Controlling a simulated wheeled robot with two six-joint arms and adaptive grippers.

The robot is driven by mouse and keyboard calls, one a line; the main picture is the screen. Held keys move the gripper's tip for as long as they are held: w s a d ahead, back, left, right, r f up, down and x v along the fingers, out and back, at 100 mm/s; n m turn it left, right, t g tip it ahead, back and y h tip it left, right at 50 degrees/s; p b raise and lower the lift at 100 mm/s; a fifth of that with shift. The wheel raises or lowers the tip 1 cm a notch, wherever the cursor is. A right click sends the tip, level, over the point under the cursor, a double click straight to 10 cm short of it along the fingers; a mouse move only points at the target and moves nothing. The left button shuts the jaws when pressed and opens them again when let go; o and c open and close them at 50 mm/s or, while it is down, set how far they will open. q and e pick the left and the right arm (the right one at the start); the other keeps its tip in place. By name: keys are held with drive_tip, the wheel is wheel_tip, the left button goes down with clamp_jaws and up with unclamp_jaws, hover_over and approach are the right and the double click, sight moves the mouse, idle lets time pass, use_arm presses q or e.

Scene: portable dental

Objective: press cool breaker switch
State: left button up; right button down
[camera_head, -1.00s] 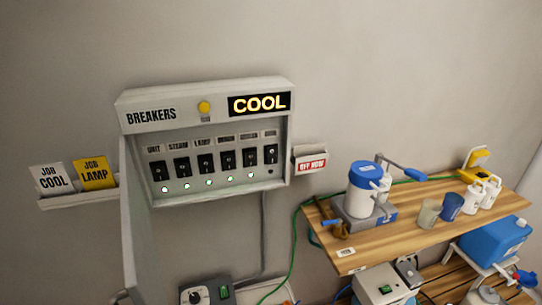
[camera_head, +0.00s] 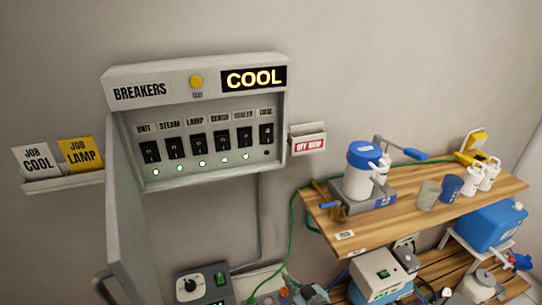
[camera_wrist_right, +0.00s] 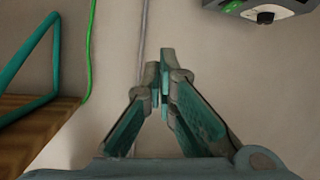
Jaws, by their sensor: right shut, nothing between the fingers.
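The breaker panel (camera_head: 190,180) hangs on the wall with its door swung open to the left. Its display (camera_head: 254,78) reads COOL in lit yellow letters. The cool breaker switch (camera_head: 266,133) is the rightmost black switch in the row, and the small lamp below it looks dark. The other switches have lit green lamps below them. My right gripper (camera_head: 291,291) is at the bottom edge of the head view, well below the switch. In the right wrist view its fingers (camera_wrist_right: 163,88) are closed together and empty. My left gripper is in neither view.
A control box with a dial (camera_head: 190,284) is below the panel; it also shows in the wrist view (camera_wrist_right: 265,12). A wooden shelf (camera_head: 440,205) with devices and cups is at right. A green cord (camera_head: 292,225) hangs beside it. The wall before the switches is clear.

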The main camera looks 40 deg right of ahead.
drive_tip(key=w+r+t, duration=0.3)
drive_tip(key=r, duration=0.4)
drive_tip(key=w+r+t, duration=0.2)
drive_tip(key=w+r, duration=0.1)
drive_tip(key=r, duration=0.4)
wheel_tip(320, 180, up, 20)
drive_tip(key=s+d+m+t+h, duration=0.1)
drive_tip(key=s+m+t+h, duration=0.1)
drive_tip(key=t+h, duration=0.3)
drive_tip(key=shift+d+f+m+h+b, duration=0.15)
drive_tip(key=shift+f+m+h+b, duration=0.2)
drive_tip(key=shift+m+h, duration=0.45)
drive_tip(key=shift+r, duration=0.1)
approach(269, 131)
wheel_tip(269, 131, up, 4)
drive_tip(key=w, duration=0.1)
drive_tip(key=w+d+f+b, duration=0.1)
drive_tip(key=w+b, duration=0.1)
drive_tip(key=shift+w+d+f, duration=0.15)
drive_tip(key=shift+w+f, duration=0.15)
drive_tip(key=shift+f, duration=0.05)
drive_tip(key=shift+r+y, duration=0.1)
drive_tip(key=shift+y, duration=0.2)
